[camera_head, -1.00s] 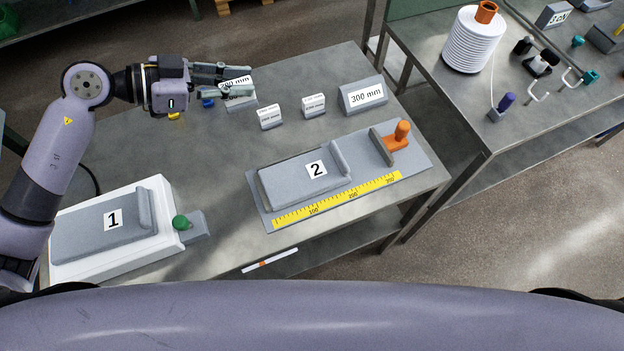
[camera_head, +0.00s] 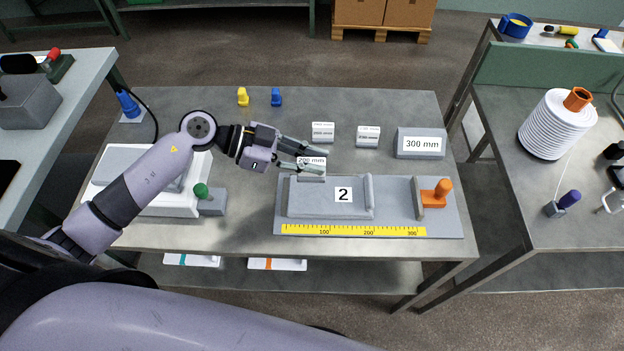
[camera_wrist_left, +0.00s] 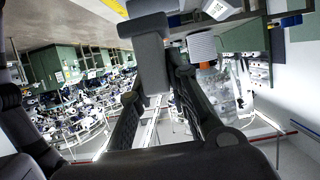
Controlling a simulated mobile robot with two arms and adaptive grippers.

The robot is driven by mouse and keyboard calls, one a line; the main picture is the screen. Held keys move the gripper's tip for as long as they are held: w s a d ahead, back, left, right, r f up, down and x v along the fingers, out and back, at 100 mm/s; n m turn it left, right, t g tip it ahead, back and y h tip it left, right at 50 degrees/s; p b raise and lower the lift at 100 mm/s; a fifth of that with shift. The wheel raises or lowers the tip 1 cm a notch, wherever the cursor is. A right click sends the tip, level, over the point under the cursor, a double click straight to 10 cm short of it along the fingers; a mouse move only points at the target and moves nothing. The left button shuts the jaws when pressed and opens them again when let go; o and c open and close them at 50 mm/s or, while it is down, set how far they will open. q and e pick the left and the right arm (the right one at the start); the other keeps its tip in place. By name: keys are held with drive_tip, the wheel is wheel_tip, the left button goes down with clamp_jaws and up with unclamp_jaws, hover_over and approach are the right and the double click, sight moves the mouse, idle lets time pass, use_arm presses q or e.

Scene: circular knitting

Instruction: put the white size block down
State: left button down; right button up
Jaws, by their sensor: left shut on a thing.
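My left gripper (camera_head: 318,160) is shut on a grey size block with a white label reading 200 mm (camera_head: 311,161). The block is at the back left edge of the grey fixture numbered 2 (camera_head: 325,208); I cannot tell whether it touches the fixture or hangs above it. The fingers hide part of the block. In the left wrist view the grey block (camera_wrist_left: 150,50) sits between the fingertips. My right gripper is not in view.
Two small labelled blocks (camera_head: 323,133) (camera_head: 368,137) and a 300 mm block (camera_head: 422,143) stand behind the fixture. An orange-handled stop (camera_head: 436,193) is on its right, a yellow scale (camera_head: 354,231) along its front. Yellow and blue pegs (camera_head: 276,97) stand at the back.

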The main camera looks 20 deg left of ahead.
use_arm(q)
wheel_tip(320, 180, down, 3)
drive_tip(key=shift+f, duration=0.15)
wheel_tip(320, 180, down, 4)
drive_tip(key=shift+f, duration=0.1)
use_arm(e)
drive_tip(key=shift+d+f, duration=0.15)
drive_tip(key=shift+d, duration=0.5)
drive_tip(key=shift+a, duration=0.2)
use_arm(q)
drive_tip(key=c, duration=1.5)
unclamp_jaws()
drive_tip(key=shift+c, duration=0.2)
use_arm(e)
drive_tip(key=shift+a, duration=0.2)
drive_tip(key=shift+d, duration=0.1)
